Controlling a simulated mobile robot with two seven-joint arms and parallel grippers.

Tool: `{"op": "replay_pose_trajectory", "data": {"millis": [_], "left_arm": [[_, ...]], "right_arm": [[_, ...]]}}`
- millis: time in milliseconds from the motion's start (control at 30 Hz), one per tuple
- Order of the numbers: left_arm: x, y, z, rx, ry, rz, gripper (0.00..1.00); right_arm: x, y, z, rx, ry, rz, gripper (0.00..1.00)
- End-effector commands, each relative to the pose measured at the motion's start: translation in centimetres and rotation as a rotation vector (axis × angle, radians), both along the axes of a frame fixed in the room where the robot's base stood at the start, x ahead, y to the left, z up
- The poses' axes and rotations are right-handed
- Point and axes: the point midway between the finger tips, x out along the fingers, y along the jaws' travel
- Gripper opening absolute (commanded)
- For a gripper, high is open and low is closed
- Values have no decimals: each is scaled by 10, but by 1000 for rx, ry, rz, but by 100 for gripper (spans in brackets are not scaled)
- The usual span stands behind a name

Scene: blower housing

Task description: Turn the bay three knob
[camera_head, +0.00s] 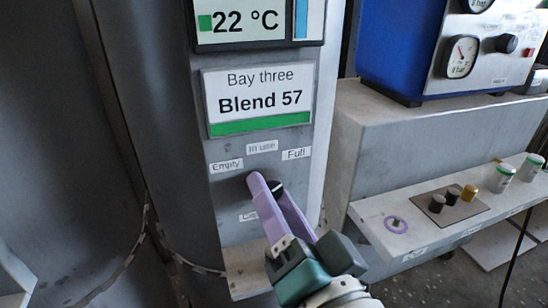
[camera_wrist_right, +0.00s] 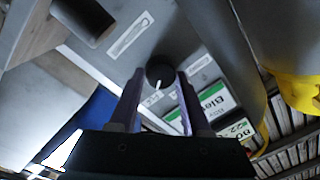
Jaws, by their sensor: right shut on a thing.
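The bay three knob (camera_head: 276,186) is a small dark round knob on the grey column, below the "Bay three Blend 57" sign (camera_head: 258,97). Small labels around it read "Empty" (camera_head: 226,166), "In use" (camera_head: 262,147) and "Full" (camera_head: 296,154). My right gripper (camera_head: 267,184) has its purple fingers shut on the knob, one on each side, partly hiding it. In the right wrist view the knob (camera_wrist_right: 160,71) lies between the fingertips. Its white pointer line points down in that picture. My left gripper is not in view.
A temperature display (camera_head: 247,22) is above the sign. On the right, a bench shelf (camera_head: 375,215) holds a purple ring (camera_head: 396,224), dark knobs and white jars. A blue gauge box (camera_head: 400,45) stands above.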

Motion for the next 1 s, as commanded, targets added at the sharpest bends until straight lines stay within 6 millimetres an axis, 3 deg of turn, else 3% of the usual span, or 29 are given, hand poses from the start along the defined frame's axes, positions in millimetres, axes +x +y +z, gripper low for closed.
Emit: {"op": "replay_pose_trajectory", "data": {"millis": [667,700,933,1000], "left_arm": [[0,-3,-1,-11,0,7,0],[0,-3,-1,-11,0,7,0],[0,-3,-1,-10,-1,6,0],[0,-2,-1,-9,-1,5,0]], "right_arm": [[0,0,0,58,19,0,0],[0,0,0,58,19,0,52],[0,0,0,56,19,0,78],[0,0,0,56,19,0,78]]}}
